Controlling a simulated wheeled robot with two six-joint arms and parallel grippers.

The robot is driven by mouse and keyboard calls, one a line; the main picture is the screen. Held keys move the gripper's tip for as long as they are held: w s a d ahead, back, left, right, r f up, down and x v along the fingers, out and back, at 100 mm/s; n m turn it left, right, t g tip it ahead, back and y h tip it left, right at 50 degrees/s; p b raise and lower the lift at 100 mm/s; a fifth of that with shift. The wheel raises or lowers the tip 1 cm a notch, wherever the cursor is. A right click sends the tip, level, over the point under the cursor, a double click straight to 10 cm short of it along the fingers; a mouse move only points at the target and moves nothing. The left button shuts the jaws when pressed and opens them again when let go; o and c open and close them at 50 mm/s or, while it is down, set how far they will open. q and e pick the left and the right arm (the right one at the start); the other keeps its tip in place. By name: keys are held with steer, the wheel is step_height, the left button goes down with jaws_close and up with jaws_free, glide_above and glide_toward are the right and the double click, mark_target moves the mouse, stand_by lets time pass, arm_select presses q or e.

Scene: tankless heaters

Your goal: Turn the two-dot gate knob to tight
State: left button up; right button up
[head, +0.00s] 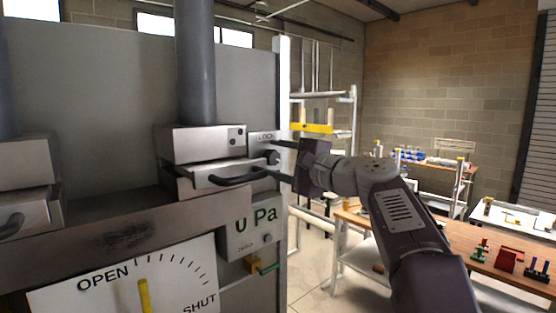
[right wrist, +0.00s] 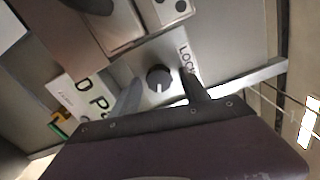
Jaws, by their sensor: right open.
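The two-dot gate (head: 237,137) is a grey metal block with two dark dots, at the foot of a dark vertical pipe in the head view. Its dotted face shows at the top of the right wrist view (right wrist: 172,8). The dark round knob (right wrist: 159,77) sits on a light plate beside it, near the word LOCK; a white mark shows on its lower part in the wrist view. The knob (head: 272,157) is partly visible in the head view. My right gripper (right wrist: 160,84) is open, with a finger on each side of the knob; contact is unclear. Other knob labels are hidden.
A dark curved handle (head: 240,178) sticks out just left of the knob. Below are a Pa display (head: 258,222) and an OPEN–SHUT dial (head: 125,290). A wooden table (head: 470,245) with small parts stands at the right. The panel's right edge is close to my gripper.

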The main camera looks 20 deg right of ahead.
steer(key=b+v, duration=0.3)
steer(key=v, duration=0.6)
steer(key=shift+w, duration=0.1)
steer(key=a+f+n+g+h, duration=0.2)
steer(key=f+g, duration=0.3)
steer(key=f, duration=1.3)
steer(key=a+f+n+g+h, duration=0.15)
steer(key=f+g, duration=0.25)
steer(key=f, duration=1.4)
steer(key=s+a+f+n+g+h, duration=0.2)
steer(key=s+a+f+n+g, duration=0.2)
steer(key=s+f+n, duration=0.8)
steer(key=s+f+g, duration=0.2)
steer(key=s+f, duration=0.3)
steer(key=f, duration=0.4)
steer(key=shift+s+n+g+b, duration=0.15)
steer(key=shift+n+g+b, duration=0.2)
steer(key=shift+g+b, duration=0.05)
steer(key=shift+a+h, duration=0.2)
steer(key=shift+h, duration=0.05)
